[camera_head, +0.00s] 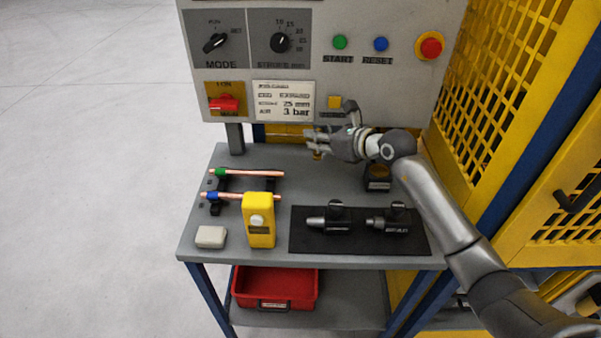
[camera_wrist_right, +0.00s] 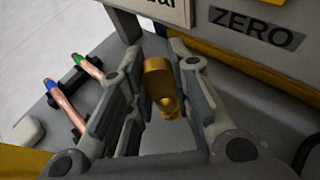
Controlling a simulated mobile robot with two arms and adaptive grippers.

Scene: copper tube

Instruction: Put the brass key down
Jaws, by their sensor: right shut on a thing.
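The brass key (camera_wrist_right: 158,80) shows in the right wrist view, between the fingers of my right gripper (camera_wrist_right: 160,100). My right gripper is shut on it. In the head view my right gripper (camera_head: 318,142) is over the back of the grey bench, just below the control panel. The key is small there and mostly hidden by the fingers. My left gripper is in neither view.
Copper tubes (camera_head: 250,173) lie on a rack at the bench's left. A yellow device (camera_head: 259,228), a white block (camera_head: 211,237) and a black mat (camera_head: 300,243) with two black tools are in front. A small dark box (camera_head: 377,185) stands right. A yellow mesh guard (camera_head: 480,100) borders the right.

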